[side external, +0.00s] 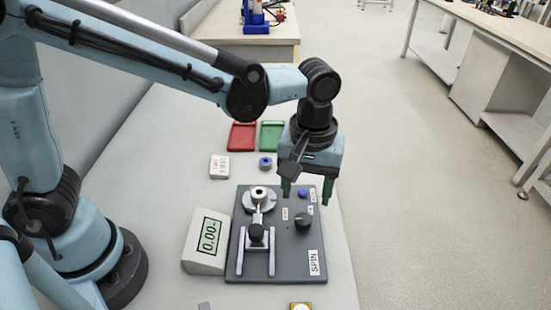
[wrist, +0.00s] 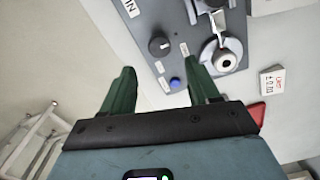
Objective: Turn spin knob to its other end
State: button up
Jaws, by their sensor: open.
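The spin knob (side external: 302,221) is a round black dial on the right part of a dark grey panel (side external: 240,270), beside the SPIN label (side external: 314,262). It also shows in the wrist view (wrist: 159,46), ahead of the fingertips, with a small light mark on its face. My gripper (side external: 306,199) has two green fingers, spread apart and empty. It hangs above the panel's far right part, apart from the knob. In the wrist view my gripper (wrist: 162,70) points toward the panel, with the knob beyond the gap between its fingers.
A blue button (side external: 303,194) is near the knob. A silver ring fixture (side external: 259,194) and a black-knobbed lever (side external: 256,232) stand left of it. A display reading 0.00 (side external: 208,237) is left of the panel. Red (side external: 242,136) and green (side external: 271,135) trays lie behind.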

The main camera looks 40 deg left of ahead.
aim_at(303, 217)
jog(key=shift+f, duration=3.3)
jog(key=shift+c, duration=0.3)
jog(key=c, duration=1)
